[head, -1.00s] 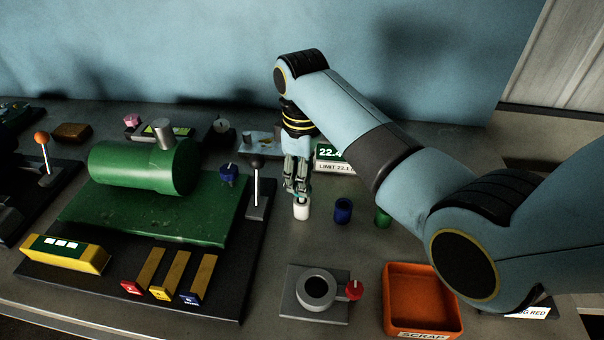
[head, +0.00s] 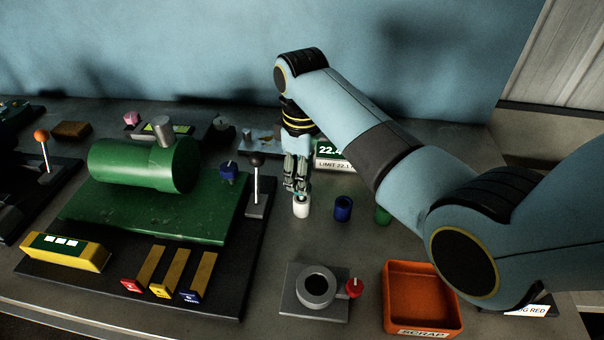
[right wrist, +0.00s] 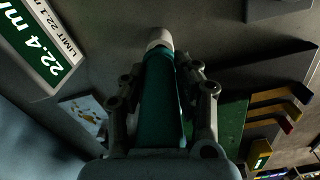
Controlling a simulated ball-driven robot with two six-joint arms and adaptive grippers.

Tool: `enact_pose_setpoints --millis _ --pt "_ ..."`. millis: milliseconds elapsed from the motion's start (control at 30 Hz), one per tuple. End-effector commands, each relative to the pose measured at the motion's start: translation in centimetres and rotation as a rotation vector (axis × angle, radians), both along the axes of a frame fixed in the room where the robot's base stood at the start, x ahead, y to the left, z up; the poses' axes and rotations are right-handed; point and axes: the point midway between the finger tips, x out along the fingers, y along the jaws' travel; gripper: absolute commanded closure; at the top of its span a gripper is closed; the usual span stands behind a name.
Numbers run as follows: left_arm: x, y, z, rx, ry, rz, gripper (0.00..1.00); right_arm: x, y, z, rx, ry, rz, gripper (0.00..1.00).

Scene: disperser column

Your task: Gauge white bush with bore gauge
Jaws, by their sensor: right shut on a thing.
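The white bush (head: 301,207) stands upright on the bench, left of a blue bush (head: 343,208). My right gripper (head: 296,187) is directly above it, pointing down. In the right wrist view its fingers are shut on a long teal tool (right wrist: 163,100), which looks like the bore gauge. The tool's far end lines up with the white bush (right wrist: 160,38). I cannot tell whether its tip is inside the bore. A display (head: 331,153) behind reads 22.4, with a limit label of 22.1. My left gripper is not in view.
A green bush (head: 383,216) is partly behind my right arm. An orange scrap tray (head: 458,318) and a grey fixture with a ring and red knob (head: 354,288) are in front. A green machine (head: 140,165) and a black-knobbed lever (head: 256,180) stand left.

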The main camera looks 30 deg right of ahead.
Motion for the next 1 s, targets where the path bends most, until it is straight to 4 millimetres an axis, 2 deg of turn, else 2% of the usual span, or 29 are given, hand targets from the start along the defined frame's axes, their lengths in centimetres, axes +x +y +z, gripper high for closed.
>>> enact_pose_setpoints --millis 233,1000 --pt "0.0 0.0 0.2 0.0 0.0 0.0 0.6 0.0 0.0 0.3 0.0 -0.001 0.0 1.0" --pt "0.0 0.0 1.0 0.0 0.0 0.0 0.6 0.1 0.0 3.7 0.0 -0.002 0.0 1.0"
